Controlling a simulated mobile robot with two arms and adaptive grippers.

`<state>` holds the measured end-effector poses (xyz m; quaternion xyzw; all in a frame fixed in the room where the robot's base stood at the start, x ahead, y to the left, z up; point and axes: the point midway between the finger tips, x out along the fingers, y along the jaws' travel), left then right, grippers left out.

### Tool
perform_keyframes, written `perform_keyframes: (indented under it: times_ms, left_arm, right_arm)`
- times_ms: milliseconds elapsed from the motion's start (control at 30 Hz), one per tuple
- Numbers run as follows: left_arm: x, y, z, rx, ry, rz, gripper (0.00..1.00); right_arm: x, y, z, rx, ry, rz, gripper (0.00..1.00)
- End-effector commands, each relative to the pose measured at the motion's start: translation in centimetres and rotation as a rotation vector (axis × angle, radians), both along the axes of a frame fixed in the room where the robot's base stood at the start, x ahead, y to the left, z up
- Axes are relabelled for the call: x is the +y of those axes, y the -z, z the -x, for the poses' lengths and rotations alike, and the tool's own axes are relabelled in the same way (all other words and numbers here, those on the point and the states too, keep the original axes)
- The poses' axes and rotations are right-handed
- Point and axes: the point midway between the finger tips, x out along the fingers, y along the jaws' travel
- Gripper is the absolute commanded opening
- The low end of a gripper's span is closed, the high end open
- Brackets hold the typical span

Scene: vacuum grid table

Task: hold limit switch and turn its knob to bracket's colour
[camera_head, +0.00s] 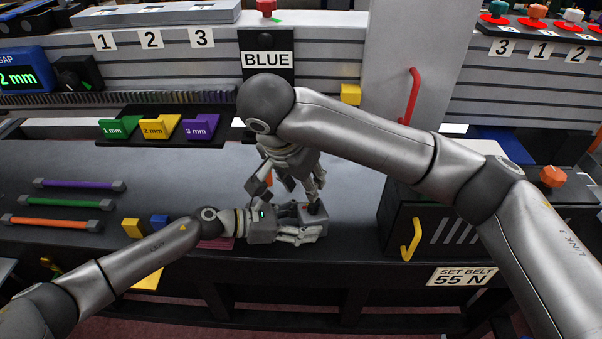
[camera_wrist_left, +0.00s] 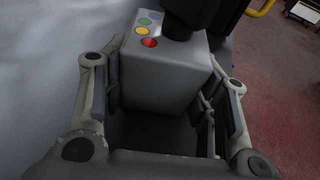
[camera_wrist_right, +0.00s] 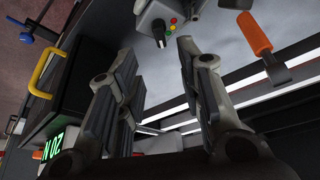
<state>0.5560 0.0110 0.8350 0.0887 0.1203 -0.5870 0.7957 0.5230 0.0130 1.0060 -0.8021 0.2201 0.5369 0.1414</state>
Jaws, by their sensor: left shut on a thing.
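The limit switch (camera_head: 313,215) is a grey box held low over the front of the table. In the left wrist view the switch (camera_wrist_left: 165,75) shows blue, green, yellow and red dots beside a black knob (camera_wrist_left: 180,28). My left gripper (camera_head: 300,224) is shut around its sides. My right gripper (camera_head: 288,188) hangs above it, fingers apart. In the right wrist view the black knob (camera_wrist_right: 159,34) is just beyond the open fingertips, not between them. Which dot the knob points at cannot be told. A sign (camera_head: 267,60) reads BLUE; I cannot identify the bracket for certain.
Yellow (camera_head: 131,228) and blue (camera_head: 160,221) blocks lie left of my left gripper. Coloured rods (camera_head: 75,203) lie farther left. A black box with a yellow handle (camera_head: 411,240) stands to the right. Numbered gauges (camera_head: 160,128) sit behind.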

Motion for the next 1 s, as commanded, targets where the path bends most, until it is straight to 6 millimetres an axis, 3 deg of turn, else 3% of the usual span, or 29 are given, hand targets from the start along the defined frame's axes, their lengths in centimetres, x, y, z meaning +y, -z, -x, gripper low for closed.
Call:
perform_keyframes:
  times_ms: [200,533,567,733,1000]
  left_arm:
    - [0.0,0.2,0.1,0.003,0.0,-0.002,0.4]
    - [0.0,0.2,0.1,0.002,-0.001,-0.001,0.4]
    - [0.0,0.2,0.0,0.002,-0.001,-0.001,0.56]
    - [0.0,0.1,0.0,0.002,0.0,-0.002,0.78]
    - [0.0,0.0,0.0,0.0,0.0,0.0,0.79]
  right_arm:
    - [0.4,-1.8,0.6,-0.002,0.0,0.0,0.34]
    - [0.5,-2.0,0.7,0.001,-0.001,-0.001,0.34]
    - [0.5,-2.0,0.7,0.001,-0.001,-0.001,0.34]
    - [0.5,-2.0,0.7,0.001,-0.001,-0.001,0.34]
    - [0.5,-2.0,0.7,0.001,-0.001,-0.001,0.34]
